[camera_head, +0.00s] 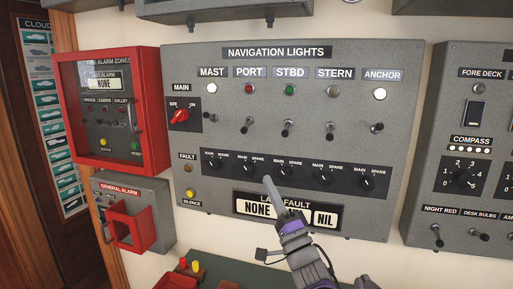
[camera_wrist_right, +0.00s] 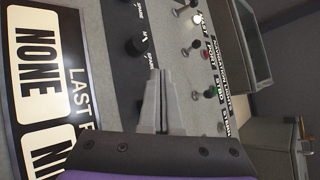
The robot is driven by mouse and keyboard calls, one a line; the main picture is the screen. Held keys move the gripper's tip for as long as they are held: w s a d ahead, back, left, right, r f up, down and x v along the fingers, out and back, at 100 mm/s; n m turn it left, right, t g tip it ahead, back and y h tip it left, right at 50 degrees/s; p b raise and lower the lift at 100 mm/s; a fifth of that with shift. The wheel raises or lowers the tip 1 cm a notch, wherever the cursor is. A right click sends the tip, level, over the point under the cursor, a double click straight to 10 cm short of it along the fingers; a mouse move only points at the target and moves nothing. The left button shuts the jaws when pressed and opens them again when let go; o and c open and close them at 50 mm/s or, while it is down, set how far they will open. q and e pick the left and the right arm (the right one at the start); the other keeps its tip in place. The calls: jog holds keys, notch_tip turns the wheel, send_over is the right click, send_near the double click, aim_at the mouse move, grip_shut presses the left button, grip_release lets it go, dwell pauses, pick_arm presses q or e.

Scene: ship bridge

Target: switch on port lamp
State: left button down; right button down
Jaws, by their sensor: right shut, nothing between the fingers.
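The NAVIGATION LIGHTS panel (camera_head: 340,215) fills the middle of the head view. Under its PORT label sits a dull red lamp (camera_head: 249,89), and below that a small toggle switch (camera_head: 246,126); its exact position is hard to tell. The red lamp also shows in the right wrist view (camera_wrist_right: 206,55). My right gripper (camera_head: 267,180) is shut and empty, its fingertips in front of the row of MAIN/SPARE knobs, below and slightly right of the PORT toggle. In the right wrist view its fingers (camera_wrist_right: 157,75) point toward the panel. My left gripper is not in view.
The red MAIN knob (camera_head: 179,116) is at the panel's left. Neighbouring toggles are the MAST (camera_head: 213,117) and STBD (camera_head: 287,126) ones. A red alarm box (camera_head: 160,100) stands left, another switch panel (camera_head: 450,110) right. Space before the panel looks clear.

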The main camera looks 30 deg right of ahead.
aim_at(248, 126)
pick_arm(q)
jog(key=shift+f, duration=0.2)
pick_arm(e)
jog(key=r+y, duration=0.1)
jog(key=y, duration=0.1)
jog(key=s+r+n+t+y, duration=0.1)
jog(key=y, duration=0.1)
jog(key=s+n+y, duration=0.1)
jog(key=y, duration=0.2)
jog(key=shift+d+r+t, duration=0.1)
jog(key=shift+r+t, duration=0.2)
jog(key=shift+r, duration=0.1)
jog(key=shift+r, duration=0.1)
